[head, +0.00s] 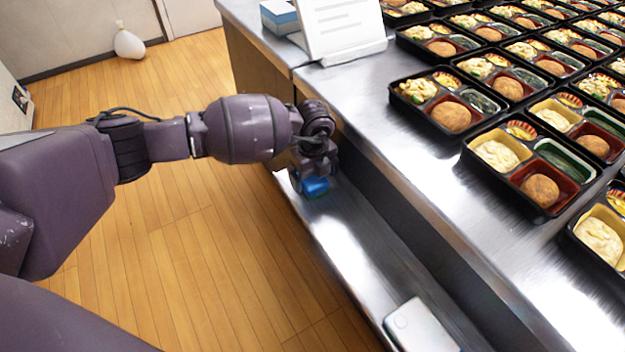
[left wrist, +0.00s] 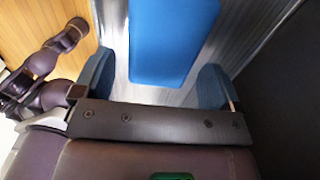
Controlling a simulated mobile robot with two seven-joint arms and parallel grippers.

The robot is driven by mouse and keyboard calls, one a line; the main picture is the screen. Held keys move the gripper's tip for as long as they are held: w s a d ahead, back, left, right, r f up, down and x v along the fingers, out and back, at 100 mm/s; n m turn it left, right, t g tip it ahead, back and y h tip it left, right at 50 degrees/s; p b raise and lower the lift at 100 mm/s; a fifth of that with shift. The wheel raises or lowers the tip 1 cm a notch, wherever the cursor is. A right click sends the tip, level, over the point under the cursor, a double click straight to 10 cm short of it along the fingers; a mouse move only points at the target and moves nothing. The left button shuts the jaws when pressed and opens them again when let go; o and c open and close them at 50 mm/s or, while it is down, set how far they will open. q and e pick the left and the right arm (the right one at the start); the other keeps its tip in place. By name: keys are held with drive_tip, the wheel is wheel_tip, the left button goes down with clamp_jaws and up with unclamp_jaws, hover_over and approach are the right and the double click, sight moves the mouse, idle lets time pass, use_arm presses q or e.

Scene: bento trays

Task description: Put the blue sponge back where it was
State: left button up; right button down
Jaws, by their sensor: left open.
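The blue sponge (head: 315,187) rests on the metal lower shelf (head: 345,235) under the counter, near the shelf's far left end. My left gripper (head: 314,172) is just above it, pointing down, and hides part of it in the head view. In the left wrist view the sponge (left wrist: 172,40) lies ahead between the two blue-padded fingers of the left gripper (left wrist: 158,85). The fingers are open, with gaps on both sides of the sponge. My right gripper is not in view.
Bento trays (head: 540,170) fill the steel counter top (head: 440,190). A white stand (head: 342,30) and a blue-and-white box (head: 280,17) are at its far left corner. A white flat object (head: 420,325) lies on the near shelf. The shelf between is bare.

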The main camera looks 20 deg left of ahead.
sight(314, 178)
use_arm(q)
wheel_tip(314, 178, up, 9)
drive_tip(key=shift+f+p, duration=0.2)
drive_tip(key=shift+p, duration=0.85)
drive_tip(key=shift+r, duration=0.7)
